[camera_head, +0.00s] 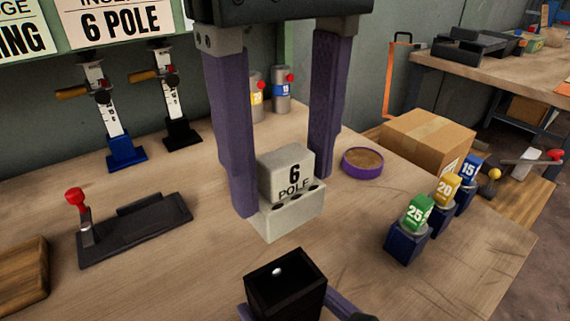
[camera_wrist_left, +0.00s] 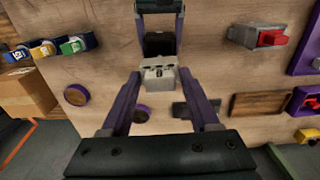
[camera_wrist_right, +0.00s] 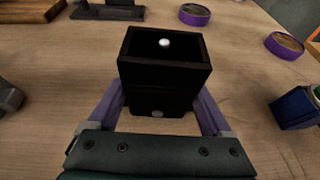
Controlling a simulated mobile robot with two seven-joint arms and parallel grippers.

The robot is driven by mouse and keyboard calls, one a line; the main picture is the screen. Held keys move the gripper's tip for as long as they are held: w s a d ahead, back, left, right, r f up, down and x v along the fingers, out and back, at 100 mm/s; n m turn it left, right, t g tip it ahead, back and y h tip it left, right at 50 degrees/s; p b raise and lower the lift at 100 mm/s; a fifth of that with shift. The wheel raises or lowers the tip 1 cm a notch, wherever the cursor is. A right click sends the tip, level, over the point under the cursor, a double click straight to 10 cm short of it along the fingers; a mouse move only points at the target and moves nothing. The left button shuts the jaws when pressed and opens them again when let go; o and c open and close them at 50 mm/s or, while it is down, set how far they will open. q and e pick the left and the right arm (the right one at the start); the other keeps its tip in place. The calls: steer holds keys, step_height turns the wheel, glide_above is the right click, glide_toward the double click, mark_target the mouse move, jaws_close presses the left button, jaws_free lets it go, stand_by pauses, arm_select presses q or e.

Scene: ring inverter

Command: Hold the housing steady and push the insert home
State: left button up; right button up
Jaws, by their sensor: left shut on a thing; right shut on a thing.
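The insert (camera_head: 287,215) is a pale grey block marked "6 POLE" with a wider base with dark holes. My left gripper (camera_head: 280,180) comes down from above, shut on it; the insert also shows between the fingertips in the left wrist view (camera_wrist_left: 157,75). I cannot tell whether it touches the table. The housing (camera_head: 287,284) is a black, open-topped box nearer the front, upright and apart from the insert. A small white spot shows inside it. My right gripper (camera_wrist_right: 158,108) is shut on the housing (camera_wrist_right: 165,75), one purple finger at each side.
Blocks in green (camera_head: 418,212), yellow (camera_head: 446,188) and blue (camera_head: 469,168) stand at right. A purple-rimmed disc (camera_head: 362,163) and a cardboard box (camera_head: 425,140) lie behind. A black fixture with a red-knobbed lever (camera_head: 135,227) is at left. Table between it and the housing is clear.

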arm_select(q)
steer(key=shift+m, duration=0.4)
steer(key=shift+f, duration=3.65)
steer(key=shift+f, duration=1.75)
steer(key=o, duration=1.4)
steer(key=shift+o, duration=0.2)
step_height(320, 180, up, 12)
steer(key=shift+r, duration=0.1)
